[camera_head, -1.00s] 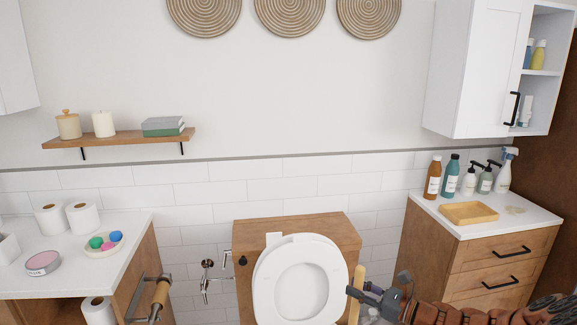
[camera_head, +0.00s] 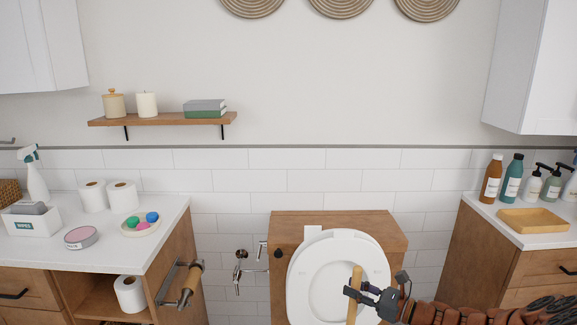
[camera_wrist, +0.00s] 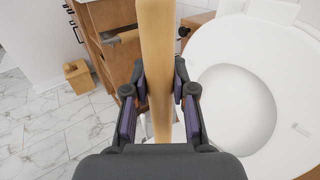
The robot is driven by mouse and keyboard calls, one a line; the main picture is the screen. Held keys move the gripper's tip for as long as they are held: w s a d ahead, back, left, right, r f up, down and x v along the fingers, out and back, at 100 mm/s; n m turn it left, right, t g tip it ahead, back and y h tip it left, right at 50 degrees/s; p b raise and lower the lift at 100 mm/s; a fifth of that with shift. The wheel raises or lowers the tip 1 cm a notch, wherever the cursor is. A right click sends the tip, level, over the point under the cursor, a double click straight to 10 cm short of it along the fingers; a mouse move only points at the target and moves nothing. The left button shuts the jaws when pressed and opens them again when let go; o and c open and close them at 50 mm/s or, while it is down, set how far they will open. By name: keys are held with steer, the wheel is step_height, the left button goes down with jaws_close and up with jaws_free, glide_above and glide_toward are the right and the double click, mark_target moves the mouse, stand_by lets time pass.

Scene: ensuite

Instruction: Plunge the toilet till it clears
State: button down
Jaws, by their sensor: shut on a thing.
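The toilet's white seat (camera_head: 316,265) is raised upright against the wooden tank box (camera_head: 390,226). My gripper (camera_head: 362,293) comes in from the lower right, in front of the seat. It is shut on a wooden plunger handle (camera_head: 355,281), which stands nearly upright. In the wrist view the handle (camera_wrist: 157,50) runs between the two fingers (camera_wrist: 159,95), and the toilet's white seat (camera_wrist: 215,55) is to the right. The plunger's lower end and the bowl's inside are hidden.
A left counter (camera_head: 100,252) holds paper rolls and a small dish. A toilet-paper holder (camera_head: 186,282) sticks out from its side. A right cabinet (camera_head: 490,245) holds several bottles and a yellow tray (camera_head: 533,221). A small wooden bin (camera_wrist: 78,76) stands on the marble floor.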

mark_target(353, 306)
step_height(353, 306, down, 7)
steer(key=b, duration=0.5)
steer(key=shift+r, duration=0.35)
